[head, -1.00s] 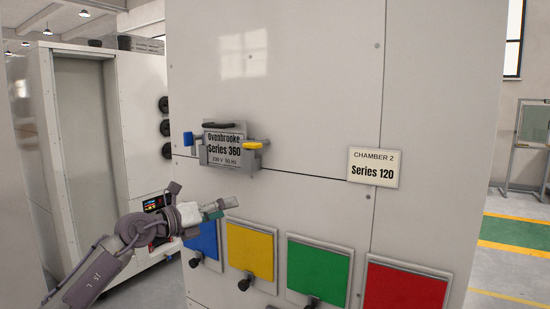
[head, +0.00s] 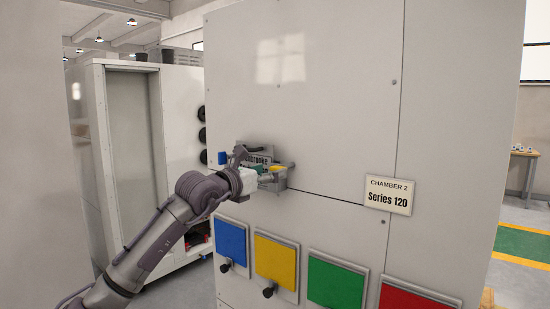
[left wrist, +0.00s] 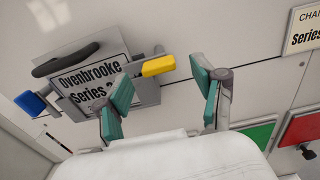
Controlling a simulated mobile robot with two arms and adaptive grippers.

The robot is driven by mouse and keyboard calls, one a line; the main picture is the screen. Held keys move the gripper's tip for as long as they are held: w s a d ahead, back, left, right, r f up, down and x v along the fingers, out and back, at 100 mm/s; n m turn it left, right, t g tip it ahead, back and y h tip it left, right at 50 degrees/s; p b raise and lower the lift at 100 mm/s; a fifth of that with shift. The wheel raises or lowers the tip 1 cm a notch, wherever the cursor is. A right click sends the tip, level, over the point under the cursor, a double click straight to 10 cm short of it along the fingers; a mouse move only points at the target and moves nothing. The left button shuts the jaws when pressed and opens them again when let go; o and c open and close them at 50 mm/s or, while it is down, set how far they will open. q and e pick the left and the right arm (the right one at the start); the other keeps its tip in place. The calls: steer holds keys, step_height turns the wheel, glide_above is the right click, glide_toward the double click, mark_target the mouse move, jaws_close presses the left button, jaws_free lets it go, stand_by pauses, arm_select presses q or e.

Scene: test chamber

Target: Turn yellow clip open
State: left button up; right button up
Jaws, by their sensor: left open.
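The yellow clip (head: 279,167) is at the right end of the latch bracket on the chamber's front. In the left wrist view the yellow clip (left wrist: 158,66) points to the right and lies between the lines of my two fingers. My left gripper (left wrist: 163,82) is open, with one teal-padded finger on each side; I cannot tell whether either touches the clip. In the head view my left gripper (head: 263,170) is in front of the bracket and hides much of it. My right gripper is in neither view.
A blue clip (left wrist: 29,103) is at the bracket's left end, beside the Ovenbrooke plate (left wrist: 90,82) and a black handle (left wrist: 66,58). Blue, yellow, green and red panels (head: 232,243) (head: 276,261) (head: 336,284) (head: 405,300) line the chamber below. A Series 120 sign (head: 388,195) is to the right.

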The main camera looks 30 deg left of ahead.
mark_target(274, 168)
arm_select(q)
steer(key=w+p, duration=0.1)
steer(key=w, duration=0.2)
steer(key=shift+c, duration=0.4)
steer(key=shift+f, duration=0.1)
steer(key=c, duration=1.1)
